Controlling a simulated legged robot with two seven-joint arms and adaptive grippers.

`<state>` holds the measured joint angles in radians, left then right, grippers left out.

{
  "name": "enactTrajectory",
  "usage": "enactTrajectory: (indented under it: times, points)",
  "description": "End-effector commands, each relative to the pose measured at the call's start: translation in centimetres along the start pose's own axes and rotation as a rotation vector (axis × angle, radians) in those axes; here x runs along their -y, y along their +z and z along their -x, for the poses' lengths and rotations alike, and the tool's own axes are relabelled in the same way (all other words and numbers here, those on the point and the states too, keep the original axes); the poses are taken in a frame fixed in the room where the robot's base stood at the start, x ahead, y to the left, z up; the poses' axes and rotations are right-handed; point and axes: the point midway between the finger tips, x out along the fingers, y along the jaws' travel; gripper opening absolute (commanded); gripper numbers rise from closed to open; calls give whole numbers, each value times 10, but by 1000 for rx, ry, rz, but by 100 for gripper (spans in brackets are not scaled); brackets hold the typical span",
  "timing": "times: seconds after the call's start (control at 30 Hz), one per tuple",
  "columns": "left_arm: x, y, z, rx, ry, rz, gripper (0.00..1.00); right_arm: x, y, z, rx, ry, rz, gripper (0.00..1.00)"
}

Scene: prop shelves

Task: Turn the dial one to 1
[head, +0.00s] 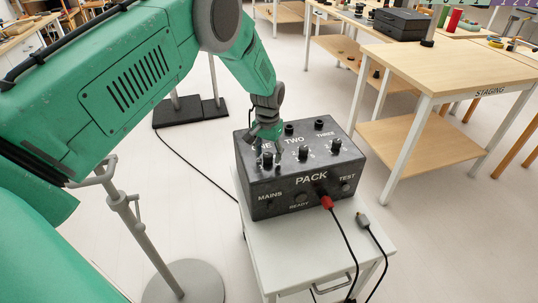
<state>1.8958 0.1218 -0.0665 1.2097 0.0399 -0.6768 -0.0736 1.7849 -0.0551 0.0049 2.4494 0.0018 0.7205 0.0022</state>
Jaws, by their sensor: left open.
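A dark grey control box marked PACK (311,177) sits on a small white cart. A row of black dials runs along its sloped face under the labels ONE, TWO and THREE. Dial one (267,161) is the leftmost, dial two (303,153) is in the middle, and dial three (336,146) is at the right. My left gripper (267,147) is open, above and behind dial one. It partly covers the ONE label. I cannot tell whether it touches the dial, and the dial's pointer is too small to read. My right gripper is out of view.
The white cart (320,241) has a red plug (327,202) in the box's front and a loose grey plug (362,220) with a cable. A wooden STAGING table (455,70) stands at the right. A grey stand (130,220) is at the left.

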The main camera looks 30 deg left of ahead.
Motion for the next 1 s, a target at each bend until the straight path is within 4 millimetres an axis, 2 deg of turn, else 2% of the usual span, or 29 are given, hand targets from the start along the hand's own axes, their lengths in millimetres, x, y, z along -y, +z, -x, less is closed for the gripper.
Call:
enactTrajectory:
  times: [0.3,0.5,0.7,1.0]
  points:
    - [0,-2,63,-4,0,0,47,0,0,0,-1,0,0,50]
    - [0,-3,97,-2,0,0,47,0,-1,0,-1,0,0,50]
    - [0,-3,111,-1,0,0,47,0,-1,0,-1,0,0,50]
    - [0,-3,112,0,0,0,47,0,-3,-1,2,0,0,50]
